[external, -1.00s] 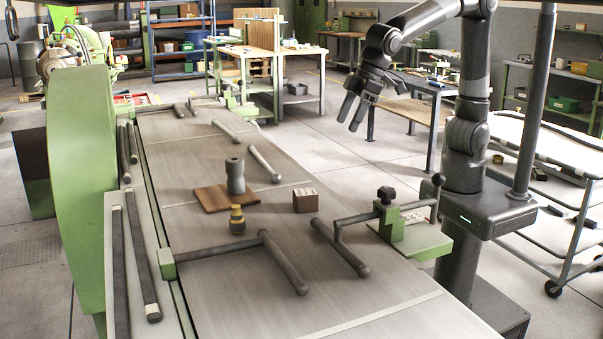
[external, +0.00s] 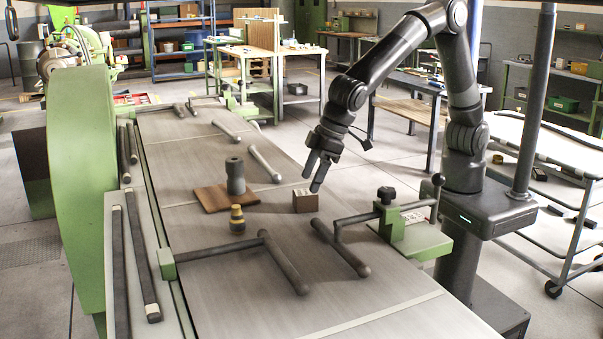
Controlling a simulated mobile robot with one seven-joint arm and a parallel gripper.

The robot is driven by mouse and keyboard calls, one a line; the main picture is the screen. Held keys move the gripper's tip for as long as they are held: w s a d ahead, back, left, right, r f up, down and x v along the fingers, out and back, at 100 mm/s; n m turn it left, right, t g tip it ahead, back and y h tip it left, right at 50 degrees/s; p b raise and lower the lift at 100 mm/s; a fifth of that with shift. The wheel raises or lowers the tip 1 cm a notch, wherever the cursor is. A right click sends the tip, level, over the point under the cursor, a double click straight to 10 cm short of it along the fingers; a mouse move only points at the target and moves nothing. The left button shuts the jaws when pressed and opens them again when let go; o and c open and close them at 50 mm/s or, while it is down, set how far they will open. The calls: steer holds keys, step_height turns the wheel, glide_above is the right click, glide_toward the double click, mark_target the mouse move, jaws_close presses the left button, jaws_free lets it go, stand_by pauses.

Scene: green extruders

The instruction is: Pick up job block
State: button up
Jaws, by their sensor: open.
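The job block looks to be the small brown cube (external: 305,202) with a lighter, marked top. It sits on the grey machine table (external: 240,275), right of the middle. My gripper (external: 312,184) is open, its fingers pointing down just above the block and in front of part of its top in the picture. The gap between fingers and block is hard to judge from this one view. Nothing shows between the fingers.
A grey cylinder (external: 235,176) stands on a brown board (external: 210,197) left of the block. A small brass-coloured piece (external: 237,219) stands nearer. Dark rods (external: 340,248) and (external: 283,262) lie in front. A green clamp bracket (external: 398,222) stands at the right edge.

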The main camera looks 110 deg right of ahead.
mark_target(306, 192)
steer(key=x, duration=0.5)
steer(key=shift+w+a+f, duration=0.1)
steer(key=shift+a, duration=0.25)
steer(key=c, duration=1.1)
